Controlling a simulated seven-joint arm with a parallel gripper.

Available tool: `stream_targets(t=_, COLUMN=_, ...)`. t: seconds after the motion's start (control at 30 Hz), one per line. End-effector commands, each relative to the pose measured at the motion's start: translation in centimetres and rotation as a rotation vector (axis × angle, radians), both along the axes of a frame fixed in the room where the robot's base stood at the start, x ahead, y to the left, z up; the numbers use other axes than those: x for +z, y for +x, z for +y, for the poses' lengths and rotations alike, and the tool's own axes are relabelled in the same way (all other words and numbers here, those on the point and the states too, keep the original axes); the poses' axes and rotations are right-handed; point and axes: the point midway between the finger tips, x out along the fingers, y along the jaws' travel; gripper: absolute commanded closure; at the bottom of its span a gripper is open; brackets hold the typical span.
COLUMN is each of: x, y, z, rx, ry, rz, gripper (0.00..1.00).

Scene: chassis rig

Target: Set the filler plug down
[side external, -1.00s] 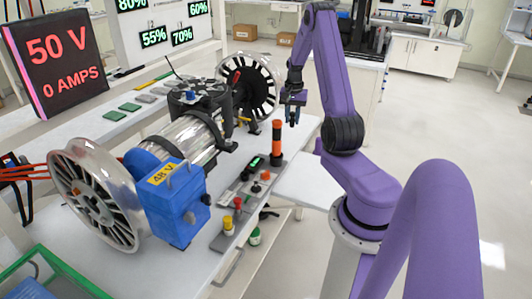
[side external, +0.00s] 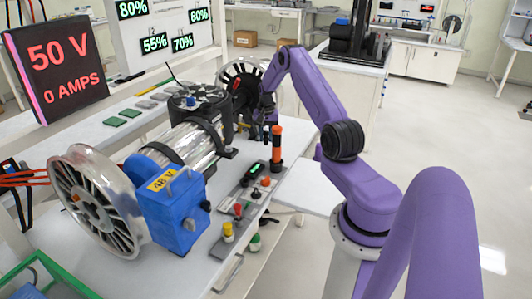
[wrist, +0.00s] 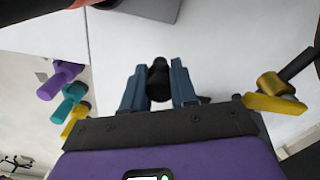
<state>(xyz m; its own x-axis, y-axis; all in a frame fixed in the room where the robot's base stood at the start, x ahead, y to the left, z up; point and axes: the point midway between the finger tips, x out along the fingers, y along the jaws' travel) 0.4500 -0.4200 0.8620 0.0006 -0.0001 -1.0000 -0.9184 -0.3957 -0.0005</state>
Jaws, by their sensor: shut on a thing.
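The filler plug (wrist: 159,82) is a small black rounded piece, seen in the wrist view between the two blue fingers of my gripper (wrist: 157,70). My gripper is shut on it. White surface shows behind the plug, and I cannot tell whether the plug touches it. In the side external view my gripper (side external: 264,128) is low at the far end of the white bench (side external: 130,262), just left of the orange and black column. The plug is too small to make out there.
The orange and black column (side external: 276,145) stands close beside my gripper. The motor (side external: 195,145) and a spoked wheel (side external: 240,85) are to its left. Purple (wrist: 55,82), teal (wrist: 70,100) and yellow (wrist: 76,120) pieces show in the wrist view, with a gold-yellow piece (wrist: 270,88) at right.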

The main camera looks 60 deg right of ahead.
Motion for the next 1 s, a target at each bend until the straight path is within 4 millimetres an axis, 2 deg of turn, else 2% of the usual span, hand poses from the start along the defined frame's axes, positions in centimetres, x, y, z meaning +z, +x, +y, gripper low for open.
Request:
stream_targets(t=0.1, x=-1.9, y=0.0, z=0.0, rx=0.000, ry=0.001, rz=0.000, gripper=1.00)
stream_targets(t=0.27, x=-3.1, y=0.0, z=0.0, rx=0.000, ry=-0.001, rz=0.000, gripper=1.00)
stream_targets(t=0.5, x=-6.1, y=0.0, z=0.0, rx=-0.001, ry=0.000, rz=0.000, gripper=1.00)
stream_targets(t=0.97, x=-6.9, y=0.0, z=0.0, rx=0.000, ry=-0.001, rz=0.000, gripper=1.00)
stream_targets(t=1.0, x=-6.9, y=0.0, z=0.0, rx=0.000, ry=-0.001, rz=0.000, gripper=0.66)
